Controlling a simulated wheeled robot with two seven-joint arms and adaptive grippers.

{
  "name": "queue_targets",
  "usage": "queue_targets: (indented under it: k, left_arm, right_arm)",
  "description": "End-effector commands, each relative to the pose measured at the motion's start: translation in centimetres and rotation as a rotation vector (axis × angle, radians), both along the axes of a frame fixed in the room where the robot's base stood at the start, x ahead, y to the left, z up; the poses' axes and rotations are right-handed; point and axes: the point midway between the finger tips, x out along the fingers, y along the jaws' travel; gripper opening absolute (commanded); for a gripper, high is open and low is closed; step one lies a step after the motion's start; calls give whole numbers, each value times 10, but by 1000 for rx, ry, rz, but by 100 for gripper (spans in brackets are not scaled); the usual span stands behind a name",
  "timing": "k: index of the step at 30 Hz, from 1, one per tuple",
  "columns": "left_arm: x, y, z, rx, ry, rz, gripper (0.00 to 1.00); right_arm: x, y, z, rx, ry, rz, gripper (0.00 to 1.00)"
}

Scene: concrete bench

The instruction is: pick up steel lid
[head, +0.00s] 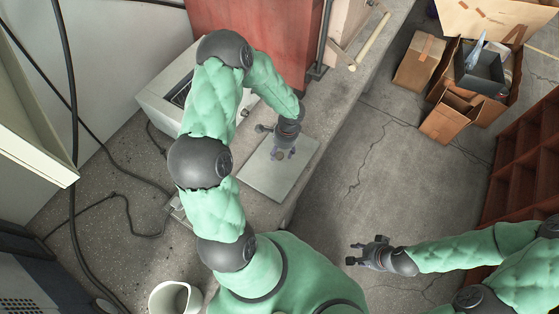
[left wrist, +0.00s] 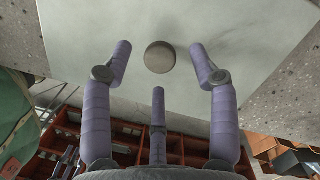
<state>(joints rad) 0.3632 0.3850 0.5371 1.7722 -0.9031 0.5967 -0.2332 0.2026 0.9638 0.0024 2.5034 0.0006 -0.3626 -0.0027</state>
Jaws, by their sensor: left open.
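My right gripper (head: 358,253) is open and empty above the floor, well away to the right.
The board lies on a concrete bench (head: 325,118). A white box-like device (head: 158,100) and a red panel (head: 275,30) stand beyond it. Cardboard boxes (head: 418,60) and a red-brown shelf (head: 515,160) stand on the floor at right. A white bin (head: 172,298) is at the front.

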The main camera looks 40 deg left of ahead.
Motion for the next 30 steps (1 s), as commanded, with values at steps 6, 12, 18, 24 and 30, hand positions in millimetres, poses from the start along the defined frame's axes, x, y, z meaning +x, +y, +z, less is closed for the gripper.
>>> queue_targets:
  k: [6,12,18,24,30]
  left_arm:
    - [-3,2,-22,0,0,0,60]
    - [-2,2,-21,0,0,0,54]
    - [-2,2,-21,0,0,0,0]
    - [-2,2,-21,0,0,0,0]
    - [-2,2,-18,0,-1,1,0]
  right_arm:
    - [0,0,-8,0,0,0,40]
    - [0,0,-7,0,0,0,40]
    - [0,0,-7,0,0,0,40]
    - [0,0,-7,0,0,0,40]
    - [0,0,-6,0,0,0,40]
